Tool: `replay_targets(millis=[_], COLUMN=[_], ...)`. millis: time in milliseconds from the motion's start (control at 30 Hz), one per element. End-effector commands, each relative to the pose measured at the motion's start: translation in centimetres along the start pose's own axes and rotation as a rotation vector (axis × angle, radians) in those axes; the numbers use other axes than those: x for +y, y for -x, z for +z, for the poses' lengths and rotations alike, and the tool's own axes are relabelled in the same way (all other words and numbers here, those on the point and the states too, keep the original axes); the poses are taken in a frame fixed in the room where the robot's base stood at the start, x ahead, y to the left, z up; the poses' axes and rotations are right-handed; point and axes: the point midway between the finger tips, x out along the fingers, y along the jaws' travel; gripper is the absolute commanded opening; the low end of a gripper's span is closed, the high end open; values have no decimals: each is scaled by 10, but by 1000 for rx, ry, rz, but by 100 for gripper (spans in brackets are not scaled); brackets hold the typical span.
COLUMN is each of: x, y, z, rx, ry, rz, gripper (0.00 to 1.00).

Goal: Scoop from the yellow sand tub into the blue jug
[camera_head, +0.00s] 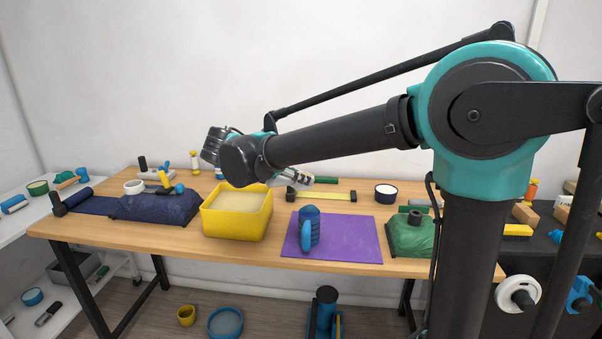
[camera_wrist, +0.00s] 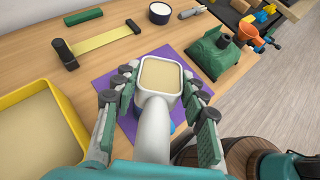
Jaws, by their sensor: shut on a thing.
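My gripper (camera_wrist: 160,98) is shut on a white scoop (camera_wrist: 153,125), with one finger on each side of its handle. The square pan of the scoop holds pale sand (camera_wrist: 161,76). In the head view my gripper (camera_head: 300,178) is above the table, up and behind the jug; the scoop cannot be made out there. The blue jug (camera_head: 309,229) stands upright on a purple mat (camera_head: 352,238). In the wrist view the scoop mostly hides the jug (camera_wrist: 172,127). The yellow tub (camera_head: 238,226) of pale sand stands left of the mat; it also shows in the wrist view (camera_wrist: 66,108).
A green draped block (camera_head: 411,237) stands right of the mat and a dark blue draped block (camera_head: 155,207) left of the tub. A yellow strip with dark ends (camera_head: 322,197) and a dark-sided bowl (camera_head: 386,194) lie behind. The wood between tub and mat is clear.

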Motion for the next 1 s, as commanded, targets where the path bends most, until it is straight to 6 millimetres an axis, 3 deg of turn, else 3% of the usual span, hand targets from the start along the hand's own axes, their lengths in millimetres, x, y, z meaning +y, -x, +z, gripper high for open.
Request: replay_targets(millis=[633, 1000], x=[-1, 0], y=[-40, -39], z=[-56, -56], rx=[312, 310], ry=[-3, -1], rz=[-1, 1], gripper=[13, 13])
